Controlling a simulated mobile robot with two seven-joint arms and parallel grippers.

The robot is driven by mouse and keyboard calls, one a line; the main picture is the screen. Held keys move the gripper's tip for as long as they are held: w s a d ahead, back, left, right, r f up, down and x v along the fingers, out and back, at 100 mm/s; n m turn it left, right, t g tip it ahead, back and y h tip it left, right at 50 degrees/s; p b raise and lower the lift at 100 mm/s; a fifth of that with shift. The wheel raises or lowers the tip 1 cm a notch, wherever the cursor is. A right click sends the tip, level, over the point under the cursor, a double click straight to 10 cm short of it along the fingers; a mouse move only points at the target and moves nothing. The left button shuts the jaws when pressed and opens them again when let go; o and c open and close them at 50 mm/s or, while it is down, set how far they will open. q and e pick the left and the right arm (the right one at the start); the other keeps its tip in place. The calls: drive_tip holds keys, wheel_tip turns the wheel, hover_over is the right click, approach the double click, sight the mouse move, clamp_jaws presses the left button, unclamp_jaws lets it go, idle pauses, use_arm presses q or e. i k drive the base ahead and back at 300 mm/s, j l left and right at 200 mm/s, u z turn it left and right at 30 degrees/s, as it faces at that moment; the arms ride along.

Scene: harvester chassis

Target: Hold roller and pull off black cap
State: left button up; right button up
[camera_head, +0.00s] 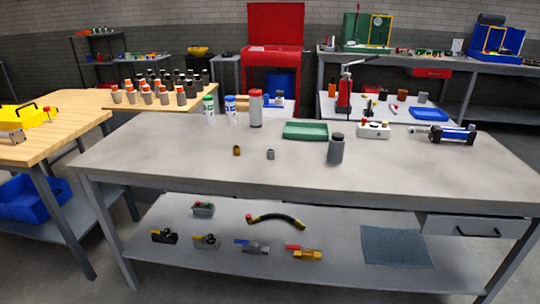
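A dark grey cylinder (335,153) with a darker, narrower top (336,136) stands upright near the front middle of the grey workbench (200,160). It may be the roller with its black cap, though the picture is too small to be sure. More upright cylinders (164,95) stand on the wooden table at the back left. Several have orange tops and others behind them look dark-topped. Neither of my grippers shows in the head view, and nothing is touching the cylinder.
A small brown piece (237,150) and a small grey piece (270,154) stand left of the cylinder. A green tray (306,130), a red-topped grey canister (255,110) and a blue-and-black device (452,134) are farther back. The bench's front left is clear.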

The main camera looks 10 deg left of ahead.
sight(336, 150)
drive_tip(key=i+l, duration=0.15)
drive_tip(key=i, duration=0.3)
drive_tip(key=i+l, duration=0.15)
drive_tip(key=i, duration=0.35)
